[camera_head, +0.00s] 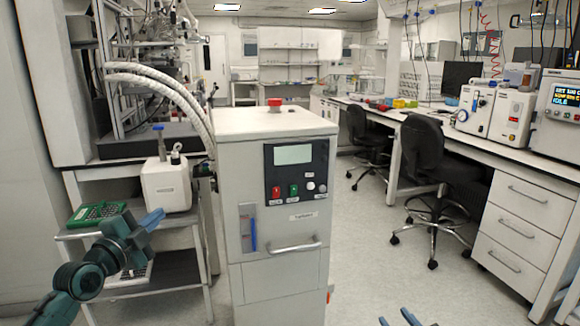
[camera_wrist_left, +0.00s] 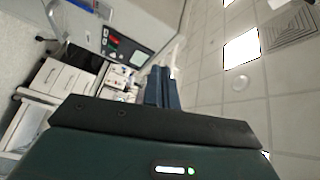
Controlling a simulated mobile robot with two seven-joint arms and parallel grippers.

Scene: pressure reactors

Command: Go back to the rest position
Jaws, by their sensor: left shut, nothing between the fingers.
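My left gripper (camera_head: 155,219) is raised at the left of the head view, in front of the shelf cart. In the left wrist view its two blue fingers (camera_wrist_left: 162,88) are together, with nothing between them. My right gripper (camera_head: 398,316) shows only as blue fingertips at the bottom edge, with a gap between them and nothing seen in it; the rest of it is out of view.
A white control cabinet (camera_head: 268,200) with a red knob on top (camera_head: 274,104) stands in the middle. The cart (camera_head: 190,222) carries a white canister (camera_head: 165,187) and a green rack (camera_head: 97,213). Office chairs (camera_head: 424,150) stand at the right bench. Floor (camera_head: 365,250) between is clear.

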